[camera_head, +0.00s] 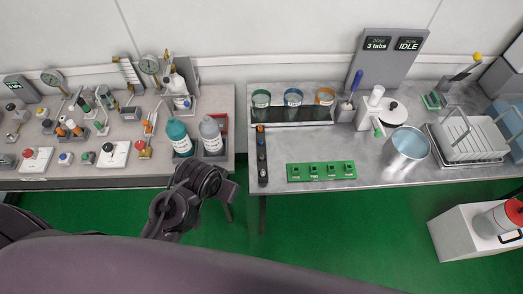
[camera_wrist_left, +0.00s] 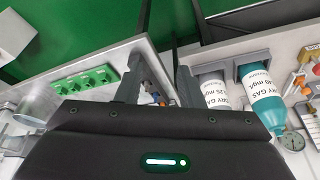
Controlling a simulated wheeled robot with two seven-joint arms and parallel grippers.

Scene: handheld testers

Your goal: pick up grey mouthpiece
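A narrow dark rack (camera_head: 263,181) with several small pieces stands at the left edge of the right-hand table. I cannot tell for sure which is the grey mouthpiece. My left gripper (camera_head: 230,190) is at the front of the gap between the two tables, left of and slightly nearer than the rack; its fingers are not clear in the head view. In the left wrist view the left gripper (camera_wrist_left: 159,68) has its fingers apart with nothing held between them. Small pieces show just beside the left-hand finger. My right gripper is not in view.
A green board (camera_head: 321,171) lies right of the rack, with coloured cups (camera_head: 293,98) behind. A metal bucket (camera_head: 406,152) stands further right. Teal (camera_head: 179,138) and grey (camera_head: 211,136) gas bottles stand at the left table's right end. A gap separates the tables.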

